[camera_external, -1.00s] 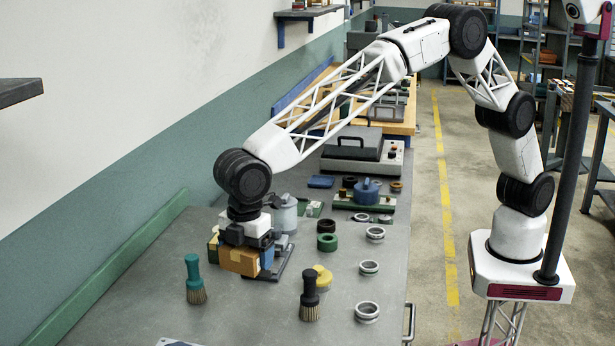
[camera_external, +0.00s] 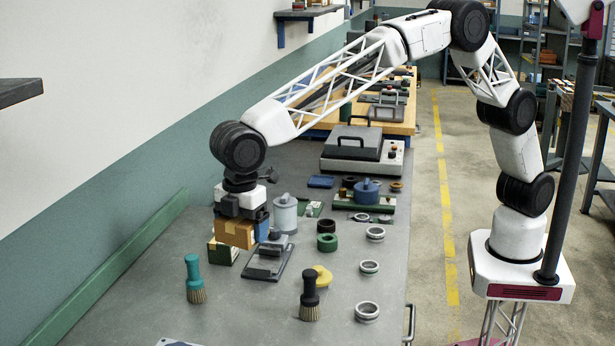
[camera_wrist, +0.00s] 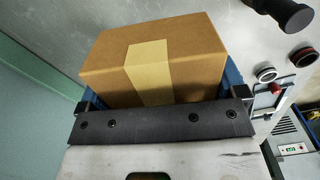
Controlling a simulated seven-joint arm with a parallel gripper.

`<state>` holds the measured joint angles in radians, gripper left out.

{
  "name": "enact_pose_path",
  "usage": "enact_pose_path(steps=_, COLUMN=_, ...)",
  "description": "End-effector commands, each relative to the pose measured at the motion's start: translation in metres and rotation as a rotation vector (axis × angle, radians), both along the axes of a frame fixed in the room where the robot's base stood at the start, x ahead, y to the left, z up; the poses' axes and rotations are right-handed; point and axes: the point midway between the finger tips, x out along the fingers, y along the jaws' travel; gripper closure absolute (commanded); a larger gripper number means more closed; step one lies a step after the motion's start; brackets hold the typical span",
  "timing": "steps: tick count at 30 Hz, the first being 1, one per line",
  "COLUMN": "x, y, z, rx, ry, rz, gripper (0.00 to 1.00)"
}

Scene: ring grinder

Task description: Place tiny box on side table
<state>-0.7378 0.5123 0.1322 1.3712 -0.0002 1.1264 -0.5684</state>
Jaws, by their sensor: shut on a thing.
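The tiny box (camera_external: 234,233) is a small brown carton with a paler tape strip. My gripper (camera_external: 240,219) is shut on it and holds it above the grey workbench, over a green-and-tan item. In the wrist view the box (camera_wrist: 155,62) fills the upper middle, above the dark bar of my gripper (camera_wrist: 160,122), with blue finger pads at its sides.
The workbench (camera_external: 130,300) holds a grey fixture (camera_external: 268,261) right of the box, a teal brush (camera_external: 194,278), a black brush (camera_external: 309,298) and several rings. A grey canister (camera_external: 284,214) stands close behind. The bench's front left is clear.

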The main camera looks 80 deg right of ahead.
Motion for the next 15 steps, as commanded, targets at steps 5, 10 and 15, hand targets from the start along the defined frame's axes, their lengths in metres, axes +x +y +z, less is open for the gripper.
enact_pose_path(steps=5, x=0.023, y=-0.041, z=0.003, rx=0.001, ry=-0.001, rz=-0.066, gripper=0.38)
enact_pose_path(steps=10, x=0.048, y=-0.092, z=0.003, rx=0.0, ry=0.0, rz=-0.15, gripper=0.38)
enact_pose_path(steps=15, x=0.07, y=-0.146, z=0.005, rx=0.001, ry=-0.001, rz=-0.236, gripper=0.38)
